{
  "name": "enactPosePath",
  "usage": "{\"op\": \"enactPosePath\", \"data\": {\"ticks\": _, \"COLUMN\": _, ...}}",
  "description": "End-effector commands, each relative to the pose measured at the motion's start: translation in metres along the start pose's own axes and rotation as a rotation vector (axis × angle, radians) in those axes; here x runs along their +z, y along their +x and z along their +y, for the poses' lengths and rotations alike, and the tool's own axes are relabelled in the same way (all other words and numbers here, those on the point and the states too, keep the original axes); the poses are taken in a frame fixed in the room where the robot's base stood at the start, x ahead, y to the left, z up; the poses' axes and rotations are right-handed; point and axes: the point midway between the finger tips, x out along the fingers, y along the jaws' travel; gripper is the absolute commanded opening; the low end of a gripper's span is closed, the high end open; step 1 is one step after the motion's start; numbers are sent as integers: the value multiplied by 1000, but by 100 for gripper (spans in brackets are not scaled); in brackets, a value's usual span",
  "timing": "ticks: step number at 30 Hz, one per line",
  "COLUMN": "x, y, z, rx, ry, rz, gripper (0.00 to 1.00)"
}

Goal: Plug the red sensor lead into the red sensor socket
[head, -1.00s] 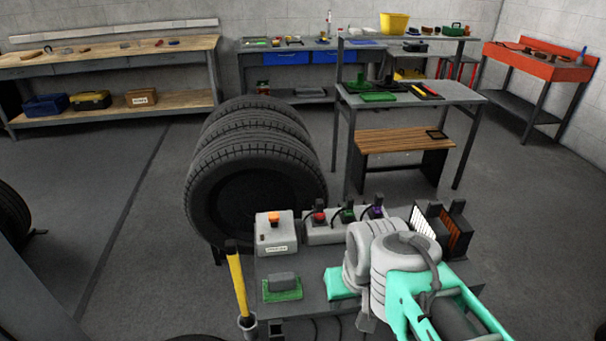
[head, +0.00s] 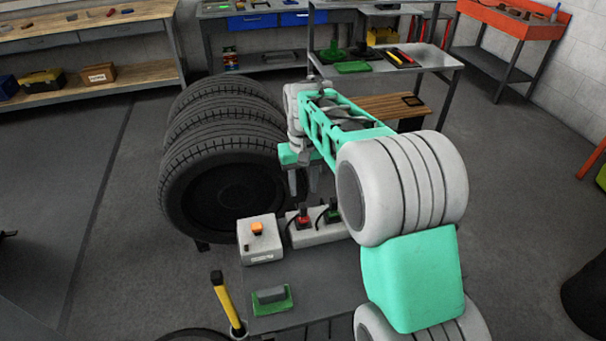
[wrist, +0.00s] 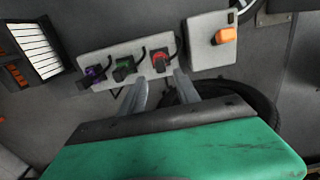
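The red sensor lead's plug (head: 303,220) stands upright on a pale grey block, with a dark cable curving from it. In the wrist view, the red plug (wrist: 160,64) is at the right end of that block, between and just beyond my fingertips. My gripper (wrist: 160,78) is open and empty, its two fingers apart. In the head view my gripper (head: 303,185) hangs above and behind the red plug, pointing down. I cannot tell a separate red sensor socket; the plug's lower end is hidden.
A green plug (wrist: 123,67) and a purple plug (wrist: 94,74) sit beside the red one. A grey box with an orange button (head: 257,229) is close on its other side. Large tyres (head: 205,165) stand behind. A green-based block (head: 271,298) is on the cart.

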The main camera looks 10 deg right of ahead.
Motion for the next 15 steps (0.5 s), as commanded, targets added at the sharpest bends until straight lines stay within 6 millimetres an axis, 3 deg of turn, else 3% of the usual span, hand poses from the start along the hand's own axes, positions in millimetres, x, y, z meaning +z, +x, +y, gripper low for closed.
{"op": "enactPosePath", "data": {"ticks": 5, "x": -1, "y": 13, "z": 0, "rx": 0, "ry": 0, "rz": -1, "gripper": 38}}
{"op": "enactPosePath", "data": {"ticks": 15, "x": -1, "y": 59, "z": 0, "rx": 0, "ry": 0, "rz": 0, "gripper": 38}}
